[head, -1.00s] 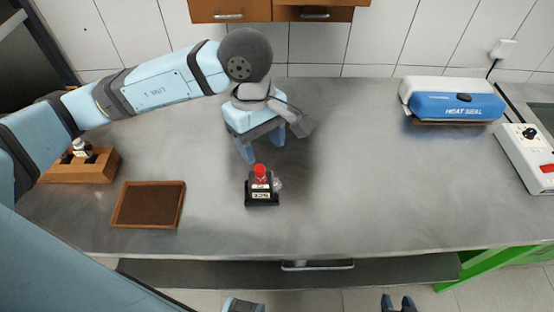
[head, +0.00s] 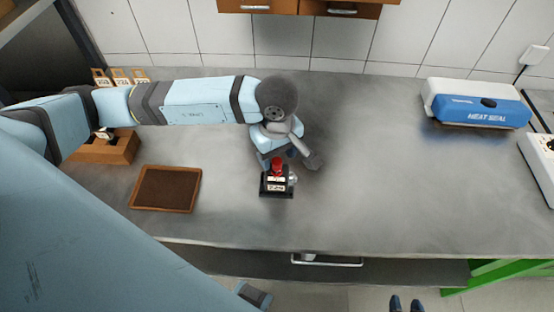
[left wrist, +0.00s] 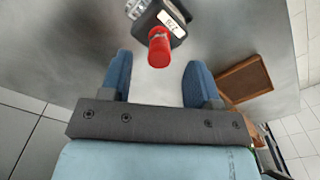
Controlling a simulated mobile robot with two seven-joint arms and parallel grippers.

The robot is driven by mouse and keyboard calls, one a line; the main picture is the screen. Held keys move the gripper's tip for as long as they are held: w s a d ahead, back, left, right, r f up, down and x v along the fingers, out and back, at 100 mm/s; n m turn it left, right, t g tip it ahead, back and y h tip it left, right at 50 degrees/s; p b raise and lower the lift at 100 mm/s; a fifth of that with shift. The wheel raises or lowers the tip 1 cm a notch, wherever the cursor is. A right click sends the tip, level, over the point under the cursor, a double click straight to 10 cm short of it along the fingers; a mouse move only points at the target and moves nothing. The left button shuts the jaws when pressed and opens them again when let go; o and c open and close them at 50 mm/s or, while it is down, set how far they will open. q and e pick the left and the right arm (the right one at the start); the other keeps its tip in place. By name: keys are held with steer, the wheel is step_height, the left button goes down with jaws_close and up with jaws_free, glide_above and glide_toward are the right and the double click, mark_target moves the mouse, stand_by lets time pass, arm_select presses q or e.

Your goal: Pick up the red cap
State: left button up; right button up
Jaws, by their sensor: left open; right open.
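The red cap (head: 277,165) sits on top of a small black stand (head: 277,186) with a white label, near the middle of the steel counter. In the left wrist view the red cap (left wrist: 159,47) and black stand (left wrist: 178,20) show at the top. My left gripper (head: 276,157) is open, just behind the cap in the head view. In the left wrist view the cap lies beyond the blue fingertips (left wrist: 158,72), within the gap's width, with nothing gripped. My right gripper (head: 405,303) is open and empty at the bottom edge, in front of the counter.
A brown tray (head: 166,189) lies left of the stand. A wooden holder (head: 118,148) with a bottle is partly hidden by my left arm. A blue and white heat sealer (head: 478,104) stands at the back right. The counter between (head: 390,170) is clear.

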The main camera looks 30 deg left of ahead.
mark_target(277, 161)
arm_select(q)
steer(key=shift+f, duration=1.4)
steer(key=c, duration=1)
steer(key=shift+r, duration=0.1)
step_height(277, 161, up, 20)
steer(key=b, duration=0.1)
steer(key=w+a+f+m+p, duration=0.3)
steer(key=w+f+m+p, duration=0.2)
steer(key=m, duration=0.6)
step_height(277, 161, down, 2)
steer(key=p, duration=0.3)
steer(key=shift+w+a+f+m+p, duration=0.2)
steer(key=shift+w+f+m+p, duration=0.05)
steer(key=shift+m+p, duration=0.15)
